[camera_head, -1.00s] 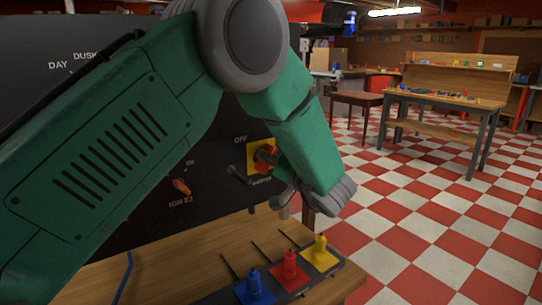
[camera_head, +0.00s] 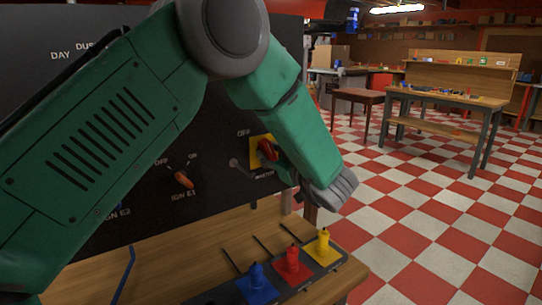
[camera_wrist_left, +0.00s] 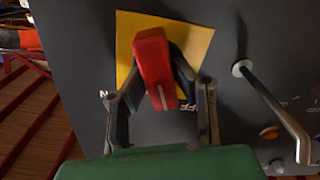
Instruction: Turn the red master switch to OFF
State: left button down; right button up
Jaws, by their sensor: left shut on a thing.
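The red master switch (camera_head: 267,149) sits on a yellow plate (camera_head: 256,140) at the right edge of the dark panel, with "OFF" printed to its upper left. In the left wrist view the red switch handle (camera_wrist_left: 154,68) stands in front of its yellow plate (camera_wrist_left: 123,40), a pale line near its lower end. My left gripper (camera_wrist_left: 160,92) is shut on the red handle, a dark finger on each side of it. In the head view the left gripper (camera_head: 283,165) is partly hidden by my green wrist. My right gripper is not in view.
A metal lever (camera_wrist_left: 272,108) sticks out beside the plate. The orange ignition switch (camera_head: 184,179) is further left on the panel (camera_head: 225,115). Blue (camera_head: 256,283), red (camera_head: 291,264) and yellow (camera_head: 322,246) plugs stand on the bench below. Checkered floor is open to the right.

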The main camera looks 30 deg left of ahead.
pick_arm(q)
jog(key=shift+s+f+n+b, duration=0.1)
jog(key=shift+f+n+b, duration=0.15)
jog(key=shift+n+b, duration=0.6)
jog(key=shift+f+n+b, duration=0.2)
jog(key=shift+n, duration=1.15)
jog(key=c, duration=1.4)
grip_release()
jog(key=shift+o, duration=0.4)
jog(key=shift+w+r, duration=0.1)
jog(key=shift+w, duration=0.1)
jog(key=shift+s+r, duration=0.1)
jog(key=shift+s+d, duration=0.1)
jog(key=shift+d, duration=0.1)
jog(key=v, duration=1.1)
jog(key=shift+d, duration=0.3)
